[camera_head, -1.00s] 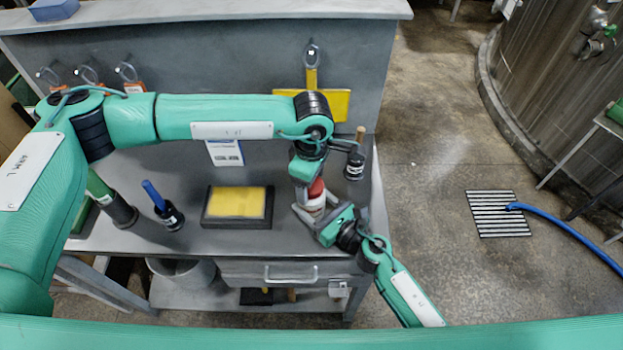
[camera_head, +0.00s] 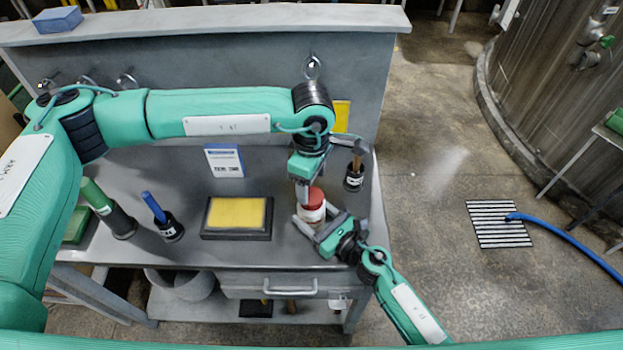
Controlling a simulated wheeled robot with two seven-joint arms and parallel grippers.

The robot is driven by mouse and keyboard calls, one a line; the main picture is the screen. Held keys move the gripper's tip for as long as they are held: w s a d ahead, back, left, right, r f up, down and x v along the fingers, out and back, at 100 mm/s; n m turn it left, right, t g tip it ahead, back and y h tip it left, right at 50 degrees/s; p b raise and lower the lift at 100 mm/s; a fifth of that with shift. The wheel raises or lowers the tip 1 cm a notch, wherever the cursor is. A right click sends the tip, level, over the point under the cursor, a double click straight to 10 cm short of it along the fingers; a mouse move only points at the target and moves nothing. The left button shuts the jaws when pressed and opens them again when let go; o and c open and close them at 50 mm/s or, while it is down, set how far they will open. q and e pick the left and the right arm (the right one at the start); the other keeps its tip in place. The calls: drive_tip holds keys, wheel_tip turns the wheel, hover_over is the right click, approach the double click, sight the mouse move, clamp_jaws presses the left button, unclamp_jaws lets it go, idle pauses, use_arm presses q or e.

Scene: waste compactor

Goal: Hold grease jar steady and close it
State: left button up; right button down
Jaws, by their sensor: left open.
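The grease jar (camera_head: 312,214) has a pale body and stands near the right end of the grey workbench. A red lid (camera_head: 315,197) sits on top of it; whether it is tight cannot be told. My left gripper (camera_head: 303,194) points down at the lid's left side, open, partly covering it. My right gripper (camera_head: 318,224) comes in from the lower right, with its fingers low on either side of the jar body, shut on it. The exact finger contact is small and partly hidden.
A hammer in a black holder (camera_head: 354,181) stands close right of the jar. A yellow pad in a black tray (camera_head: 237,216) lies left. Blue-handled (camera_head: 170,230) and green-handled (camera_head: 119,221) tools in holders stand farther left. A sign (camera_head: 225,161) leans behind.

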sight(311, 196)
use_arm(q)
drive_tip(key=n, duration=0.3)
drive_tip(key=shift+s+d+r+n, duration=0.1)
drive_tip(key=shift+d+r+n, duration=0.1)
drive_tip(key=shift+r+n, duration=0.15)
drive_tip(key=n, duration=0.1)
drive_tip(key=r+n, duration=0.1)
drive_tip(key=n, duration=0.4)
drive_tip(key=shift+r, duration=0.35)
drive_tip(key=n, duration=0.2)
drive_tip(key=r+n, duration=0.1)
drive_tip(key=n, duration=0.1)
drive_tip(key=shift+a, duration=0.2)
drive_tip(key=shift+f, duration=4)
